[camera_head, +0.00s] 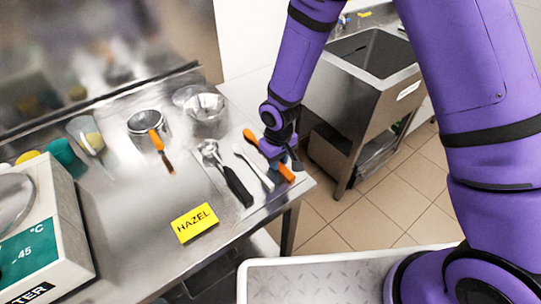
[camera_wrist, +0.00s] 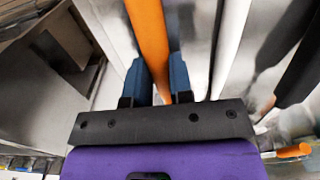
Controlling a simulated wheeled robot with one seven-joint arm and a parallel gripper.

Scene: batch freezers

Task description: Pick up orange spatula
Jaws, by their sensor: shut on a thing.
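The orange spatula (camera_head: 287,175) is at the right edge of the steel table, one orange end showing past my gripper and another orange part showing behind it. My gripper (camera_head: 283,162) is over its middle, which is partly hidden. In the wrist view, the orange spatula (camera_wrist: 148,35) runs between the two blue fingers of my gripper (camera_wrist: 160,72), which are shut on it. I cannot tell whether it still touches the table.
A white utensil (camera_head: 254,168) and a black-handled scoop (camera_head: 236,183) lie just left of it. A yellow HAZEL card (camera_head: 194,222) is near the front. A steel sink (camera_head: 372,60) stands beyond.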

